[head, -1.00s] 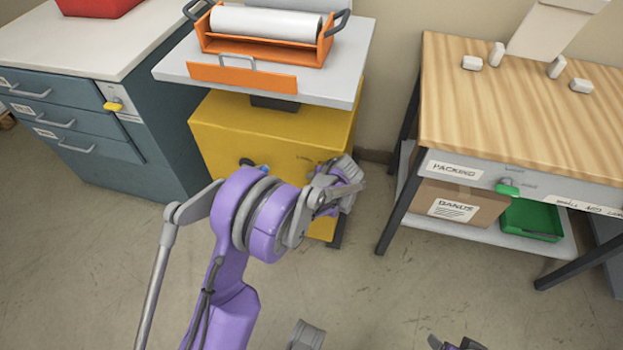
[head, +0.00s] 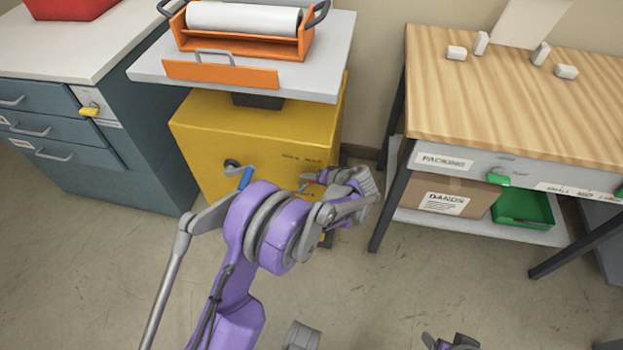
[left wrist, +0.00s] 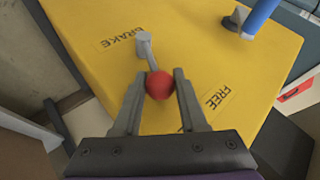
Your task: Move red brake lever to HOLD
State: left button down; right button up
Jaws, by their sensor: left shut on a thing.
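The brake lever (left wrist: 150,60) is a short grey arm with a round red knob (left wrist: 159,85), on the face of the yellow cabinet (head: 255,125). In the left wrist view the knob sits between the two fingertips of my left gripper (left wrist: 159,88), which is shut on it. A BRAKE label (left wrist: 123,38) is beside the lever's pivot, and a FREE label (left wrist: 217,97) is to the right of the knob. I cannot read a HOLD label in the wrist view. In the head view my left gripper (head: 313,181) is at the cabinet front, and my wrist partly hides that area.
A blue-handled crank (head: 244,178) sticks out left of the lever. A drawer unit (head: 150,130) is at the left and a packing table (head: 510,100) at the right. Bare floor lies in front.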

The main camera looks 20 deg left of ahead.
pick_arm(q)
jog(key=shift+c, duration=2.3)
grip_release()
jog(key=p+v, duration=0.2)
jog(key=v, duration=0.8)
jog(key=shift+d+r, duration=0.2)
jog(key=shift+d, duration=0.15)
pick_arm(e)
notch_tip(320, 180, up, 3)
jog(key=shift+s+f, duration=0.15)
jog(key=shift+f, duration=0.05)
pick_arm(q)
jog(key=shift+s, duration=0.1)
